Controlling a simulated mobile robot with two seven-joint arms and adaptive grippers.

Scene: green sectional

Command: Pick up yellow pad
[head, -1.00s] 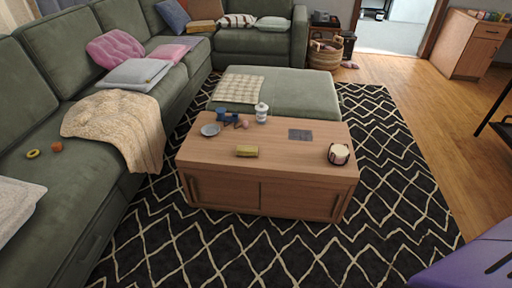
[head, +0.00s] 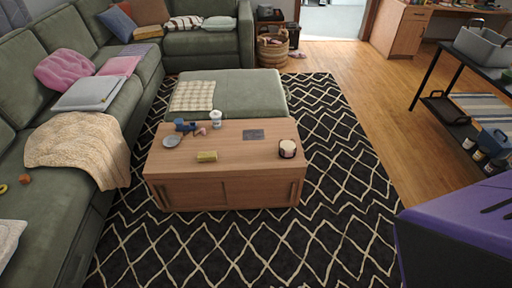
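A small yellow block-like item (head: 207,156), which looks like the yellow pad, lies flat near the front middle of the wooden coffee table (head: 182,165). Nothing covers it. A second flat yellowish item (head: 148,32) lies far back on the sofa, too small to identify. Neither of my grippers shows in the head view, and nothing is touching the item on the table.
The table also holds a grey dish (head: 172,142), blue items (head: 184,126), a white jar (head: 216,119), a dark tile (head: 253,134) and a candle (head: 287,149). The green sofa (head: 150,62) and ottoman (head: 262,92) border it. The patterned rug (head: 335,170) is clear in front and right.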

